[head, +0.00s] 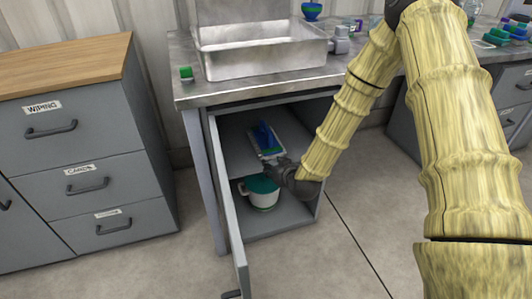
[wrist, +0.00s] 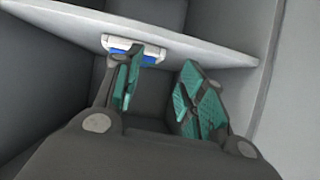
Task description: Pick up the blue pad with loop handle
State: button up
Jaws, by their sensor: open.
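A blue item with an upright part (head: 264,136), which appears to be the blue pad with loop handle, sits on the upper shelf inside the open cabinet. A pale tray-like piece lies under or beside it. In the wrist view, a white and blue edge (wrist: 150,58) shows at the shelf's front edge, partly hidden by the left finger; the loop is not visible there. My gripper (head: 272,164) is at the cabinet's mouth, in front of and slightly below the pad. In the wrist view my gripper (wrist: 161,62) is open, with nothing visible between its fingers.
The shelf (wrist: 215,50) crosses just beyond my fingers. Below it, a white pot with a green lid (head: 264,196) stands on the cabinet floor. The open door (head: 229,210) bounds the left side. A metal sink (head: 265,60) is above.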

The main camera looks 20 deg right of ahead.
aim_at(266, 129)
jog(key=w+d+t+b, duration=0.1)
jog(key=w+b, duration=0.1)
jog(key=b, duration=0.1)
jog(key=w+d+r+t+b, duration=0.1)
jog(key=w+b, duration=0.2)
jog(key=w+d+r+t+b, duration=0.1)
jog(key=w+b, duration=0.2)
jog(key=shift+w+d+r+h, duration=0.1)
jog(key=shift+w+d+h, duration=0.05)
jog(key=shift+d+h, duration=0.15)
jog(key=shift+w+d+r+t+b, duration=0.2)
jog(key=shift+w+r+t+b, duration=0.15)
jog(key=shift+w+t, duration=0.05)
jog(key=w, duration=0.1)
jog(key=w+b, duration=0.1)
jog(key=w, duration=0.2)
jog(key=shift+w+a+f+b, duration=0.1)
jog(key=shift+w+f+b, duration=0.2)
jog(key=shift+w, duration=0.1)
jog(key=shift+w+a+f+b, duration=0.15)
jog(key=shift+w+b, duration=0.3)
jog(key=shift+w, duration=0.4)
jog(key=shift+w+a+f+b, duration=0.15)
jog(key=shift+w+b, duration=0.35)
jog(key=shift+w, duration=0.3)
jog(key=shift+w+a+b, duration=0.15)
jog(key=shift+w+b, duration=0.3)
jog(key=shift+w, duration=0.85)
jog(key=shift+r, duration=0.1)
grip_shut()
